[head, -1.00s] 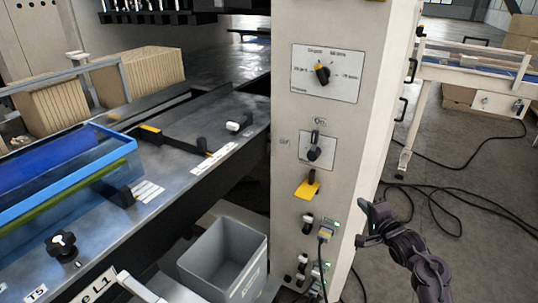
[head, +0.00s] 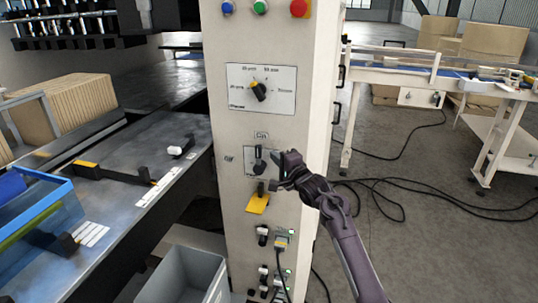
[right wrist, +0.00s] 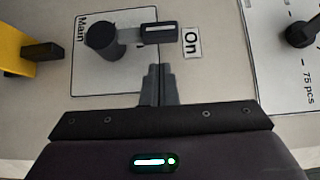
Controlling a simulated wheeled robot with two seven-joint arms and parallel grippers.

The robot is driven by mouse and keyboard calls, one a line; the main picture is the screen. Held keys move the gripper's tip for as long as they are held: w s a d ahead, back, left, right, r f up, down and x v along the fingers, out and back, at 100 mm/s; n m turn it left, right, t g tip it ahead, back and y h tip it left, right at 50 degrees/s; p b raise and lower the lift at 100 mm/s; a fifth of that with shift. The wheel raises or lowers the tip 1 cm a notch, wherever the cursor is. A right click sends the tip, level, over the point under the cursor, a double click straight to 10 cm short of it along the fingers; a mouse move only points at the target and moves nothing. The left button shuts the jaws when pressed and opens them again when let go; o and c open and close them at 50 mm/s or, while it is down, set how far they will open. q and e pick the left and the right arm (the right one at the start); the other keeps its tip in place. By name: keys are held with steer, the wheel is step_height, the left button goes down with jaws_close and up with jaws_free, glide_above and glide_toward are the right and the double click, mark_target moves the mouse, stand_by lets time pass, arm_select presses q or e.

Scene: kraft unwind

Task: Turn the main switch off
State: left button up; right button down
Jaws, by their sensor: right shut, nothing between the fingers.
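The main switch (head: 259,164) is a dark rotary knob with a lever handle on a white plate on the machine's upright panel. In the right wrist view the knob (right wrist: 103,42) has its handle (right wrist: 160,32) pointing at the "On" label (right wrist: 191,42). My right gripper (head: 276,181) is just right of the switch in the head view. In the right wrist view its closed fingertips (right wrist: 158,72) are beside the handle's end and hold nothing. I cannot tell whether they touch it. My left gripper is not in view.
A selector dial (head: 259,90) sits above the switch, and a yellow padlock-like tag (head: 257,203) hangs below it. Cables and small plugs (head: 281,243) are lower on the panel. A grey bin (head: 186,276) stands at its foot. The floor to the right has loose black cables.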

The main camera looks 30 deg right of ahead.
steer(key=shift+w+a, duration=0.8)
steer(key=shift+w, duration=0.1)
steer(key=shift+r, duration=0.1)
steer(key=shift+w+a+f+n+g+h+p, duration=0.45)
steer(key=shift+w+a+n+g+h+p, duration=0.3)
steer(key=shift+w+a+n+g+p, duration=0.8)
steer(key=shift+w+a+f+n+g+h+p, duration=0.5)
steer(key=shift+w+a+n+g+h+p, duration=0.5)
steer(key=shift+g, duration=0.9)
steer(key=shift+w+a+f+n+g+h+p, duration=0.45)
steer(key=shift+w+a+n+g+p, duration=0.55)
steer(key=shift+w+n+g, duration=0.6)
